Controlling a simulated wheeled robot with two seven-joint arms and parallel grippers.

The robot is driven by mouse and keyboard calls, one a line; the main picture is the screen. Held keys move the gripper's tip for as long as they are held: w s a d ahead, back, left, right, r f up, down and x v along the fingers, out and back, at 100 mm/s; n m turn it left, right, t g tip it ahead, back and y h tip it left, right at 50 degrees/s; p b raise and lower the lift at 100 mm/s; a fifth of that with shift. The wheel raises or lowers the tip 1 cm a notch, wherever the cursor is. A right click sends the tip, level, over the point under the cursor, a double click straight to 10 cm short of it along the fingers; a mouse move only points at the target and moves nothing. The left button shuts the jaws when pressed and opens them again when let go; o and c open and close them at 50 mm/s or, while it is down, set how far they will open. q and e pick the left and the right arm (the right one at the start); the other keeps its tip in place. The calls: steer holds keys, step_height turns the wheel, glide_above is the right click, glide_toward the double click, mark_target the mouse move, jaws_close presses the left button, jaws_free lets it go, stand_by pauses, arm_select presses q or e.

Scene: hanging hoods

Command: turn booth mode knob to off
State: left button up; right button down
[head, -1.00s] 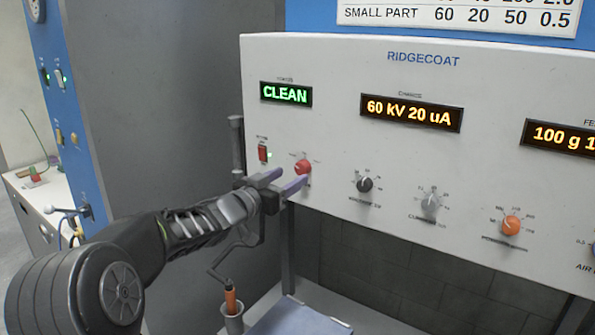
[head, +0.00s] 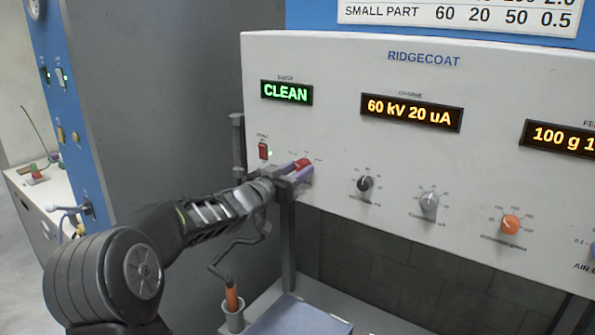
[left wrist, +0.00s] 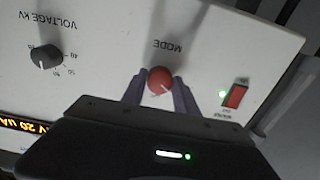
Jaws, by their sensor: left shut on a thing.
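The red booth mode knob (head: 303,163) is on the white RIDGECOAT panel (head: 330,120), below the green display (head: 286,93) reading CLEAN. My left gripper (head: 297,172) is at the knob, with its purple-grey fingers on either side of it and shut on it. In the left wrist view the red knob (left wrist: 160,80) sits between the two fingertips (left wrist: 160,93), under the upside-down word MODE. A light pointer line shows on the knob; the position labels around it are too small or hidden to read. My right gripper is not in view.
A red rocker switch (head: 263,151) with a green light is just left of the knob. A black knob (head: 365,184), a grey knob (head: 429,201) and an orange knob (head: 510,224) are to the right. A cup with an orange-handled tool (head: 232,300) stands below.

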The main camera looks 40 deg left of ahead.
arm_select(q)
jaws_close()
steer(key=shift+f+m+b, duration=0.1)
steer(key=shift+m+b, duration=0.2)
steer(key=shift+m, duration=0.1)
steer(key=shift+m+b, duration=0.35)
steer(key=shift+m, duration=0.15)
steer(key=m+b, duration=0.2)
steer(key=m, duration=0.2)
steer(key=m+b, duration=0.3)
steer(key=m, duration=0.3)
